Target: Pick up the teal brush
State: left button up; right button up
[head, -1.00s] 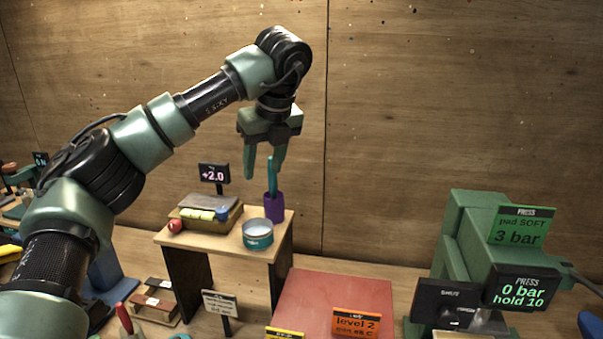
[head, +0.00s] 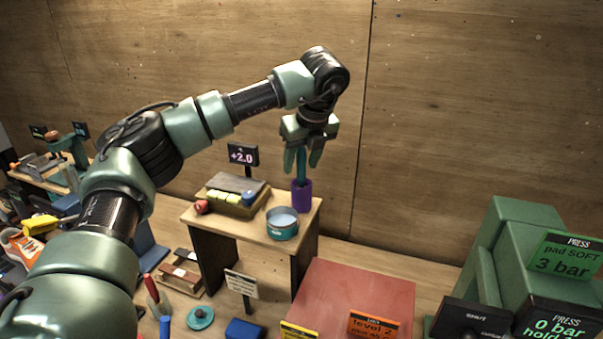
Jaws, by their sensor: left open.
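The teal brush (head: 301,169) stands upright in a purple holder (head: 302,197) at the back right of a small raised wooden stand (head: 234,225). My left gripper (head: 302,167) points down above the holder. It is open, and its two fingers are on either side of the brush's upper part in the picture. Whether the fingers touch the brush cannot be told. The brush's lower end is hidden inside the holder, and its top is partly hidden by the gripper. My right gripper is not in view.
A round teal tin (head: 282,224) stands in front of the holder. A tray (head: 233,199) with yellow pieces is to its left, with a +2.0 sign (head: 243,155) behind.

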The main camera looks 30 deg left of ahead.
pick_arm(q)
jog(key=shift+f, duration=0.15)
grip_shut()
